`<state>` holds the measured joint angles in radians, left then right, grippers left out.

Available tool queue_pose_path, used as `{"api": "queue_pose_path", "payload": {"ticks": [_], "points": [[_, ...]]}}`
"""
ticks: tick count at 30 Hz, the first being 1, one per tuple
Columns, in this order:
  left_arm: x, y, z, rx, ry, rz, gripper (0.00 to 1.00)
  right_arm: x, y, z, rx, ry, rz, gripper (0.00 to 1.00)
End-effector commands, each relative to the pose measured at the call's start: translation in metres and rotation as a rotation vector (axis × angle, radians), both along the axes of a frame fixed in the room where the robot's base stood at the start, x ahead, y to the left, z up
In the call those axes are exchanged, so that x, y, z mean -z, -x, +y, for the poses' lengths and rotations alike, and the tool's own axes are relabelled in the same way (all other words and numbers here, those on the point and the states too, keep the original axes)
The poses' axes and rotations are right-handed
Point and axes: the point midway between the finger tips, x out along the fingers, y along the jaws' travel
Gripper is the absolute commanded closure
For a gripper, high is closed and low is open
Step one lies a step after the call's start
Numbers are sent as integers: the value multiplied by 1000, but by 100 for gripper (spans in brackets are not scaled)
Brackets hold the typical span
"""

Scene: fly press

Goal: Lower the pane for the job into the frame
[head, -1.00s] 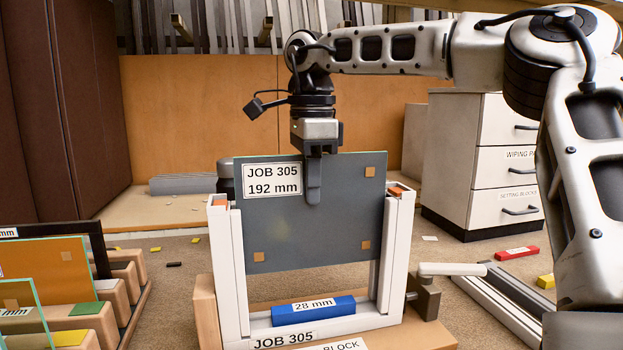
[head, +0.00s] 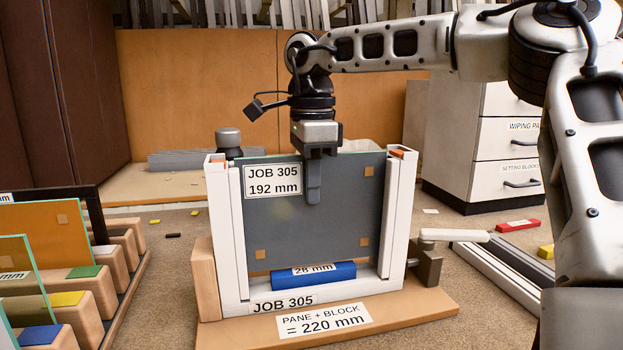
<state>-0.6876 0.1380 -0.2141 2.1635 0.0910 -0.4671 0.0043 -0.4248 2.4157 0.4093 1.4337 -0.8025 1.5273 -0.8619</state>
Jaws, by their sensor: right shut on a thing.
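The grey pane (head: 325,228), labelled JOB 305, 192 mm, stands upright between the side posts of the white frame (head: 228,245). My right gripper (head: 314,185) is shut on the pane's top edge, a little left of its middle. The frame's bottom rail also reads JOB 305. A blue block (head: 325,276) marked 28 mm lies on that rail. The pane's lower edge is close above the block and overlaps its top in view; I cannot tell whether they touch. My left gripper is not in view.
The frame stands on a wooden base (head: 420,306) labelled PANE + BLOCK = 220 mm, with a clamp handle (head: 453,236) at right. A rack (head: 110,275) with other panes is at left. Drawers (head: 508,150) stand behind right. Red (head: 517,225) and yellow blocks lie on the bench.

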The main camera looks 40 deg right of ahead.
Motion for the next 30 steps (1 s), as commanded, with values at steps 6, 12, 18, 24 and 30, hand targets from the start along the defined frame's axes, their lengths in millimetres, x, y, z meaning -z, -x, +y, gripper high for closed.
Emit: {"api": "queue_pose_path", "payload": {"ticks": [6, 12, 18, 24, 30], "points": [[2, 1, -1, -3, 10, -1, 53, 8, 0, 0, 0, 0, -4, 100], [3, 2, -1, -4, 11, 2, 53, 8, 0, 0, 0, 1, -3, 69], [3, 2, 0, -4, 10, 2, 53, 10, 0, 0, 1, 0, 2, 69], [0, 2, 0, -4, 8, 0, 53, -7, -1, 0, 3, 1, -3, 69], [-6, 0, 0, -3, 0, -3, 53, -52, -1, 0, 3, 1, -6, 69]]}}
